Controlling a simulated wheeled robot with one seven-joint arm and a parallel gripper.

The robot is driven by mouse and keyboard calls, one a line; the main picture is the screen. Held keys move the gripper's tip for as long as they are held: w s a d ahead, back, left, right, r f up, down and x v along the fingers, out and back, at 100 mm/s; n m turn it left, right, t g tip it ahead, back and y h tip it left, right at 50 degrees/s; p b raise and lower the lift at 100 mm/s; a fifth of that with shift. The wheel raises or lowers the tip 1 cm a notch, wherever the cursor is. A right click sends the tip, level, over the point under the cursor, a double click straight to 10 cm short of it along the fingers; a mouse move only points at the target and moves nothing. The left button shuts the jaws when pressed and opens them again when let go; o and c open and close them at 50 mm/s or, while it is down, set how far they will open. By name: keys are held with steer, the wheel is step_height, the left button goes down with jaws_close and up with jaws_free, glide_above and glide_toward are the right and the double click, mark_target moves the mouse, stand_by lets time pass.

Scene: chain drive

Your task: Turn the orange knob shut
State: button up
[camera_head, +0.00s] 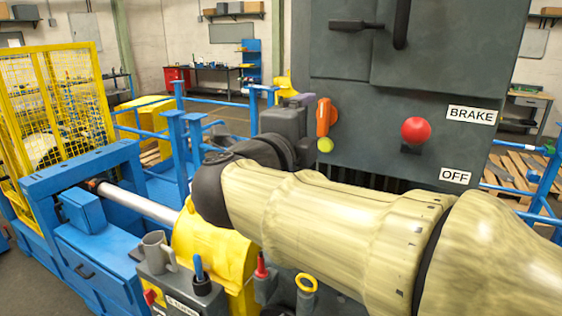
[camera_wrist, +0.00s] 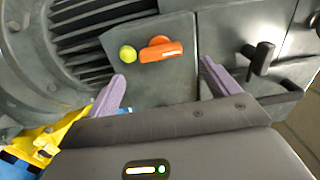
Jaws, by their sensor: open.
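The orange knob (camera_head: 324,117) is on the left part of the dark grey cabinet front in the head view, its handle upright there. In the wrist view the orange knob (camera_wrist: 160,49) lies ahead of my gripper, between the lines of its two fingers. A yellow-green ball-shaped part (camera_head: 325,145) sits just below the knob; it also shows in the wrist view (camera_wrist: 127,53), left of the knob. My gripper (camera_wrist: 162,76) has two purple fingers, spread wide and empty, apart from the knob.
A dark lever handle (camera_wrist: 261,57) stands out near the right finger. A ribbed grey housing (camera_wrist: 80,40) is at left. Blue rails (camera_head: 180,130) stand left of the cabinet.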

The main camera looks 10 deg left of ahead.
steer(key=b+v, duration=0.2)
steer(key=v, duration=0.7)
steer(key=shift+s, duration=0.35)
steer(key=shift+a, duration=0.1)
steer(key=w+f+n+t+y, duration=0.2)
steer(key=w+f+n+y, duration=0.45)
steer(key=w+n, duration=0.45)
steer(key=w+d+f+n+g+y, duration=0.1)
steer(key=w+d+f+n+g, duration=0.15)
steer(key=f, duration=0.35)
steer(key=w+d+f+n+g+y, duration=0.1)
steer(key=d+f+n+g, duration=0.15)
steer(key=f, duration=0.45)
steer(key=s+d+f+n+g, duration=0.2)
steer(key=d+f, duration=0.1)
steer(key=f, duration=0.3)
steer(key=s+d+f+n+g, duration=0.2)
steer(key=d+f, duration=0.1)
steer(key=f, duration=0.4)
steer(key=s+d+f+n+g+h, duration=0.1)
steer(key=s+d+f+g+h, duration=0.1)
steer(key=s+d+f+g, duration=0.5)
steer(key=s+d+f, duration=0.3)
steer(key=s+f, duration=0.1)
steer(key=s, duration=0.2)
steer(key=shift+n, duration=0.4)
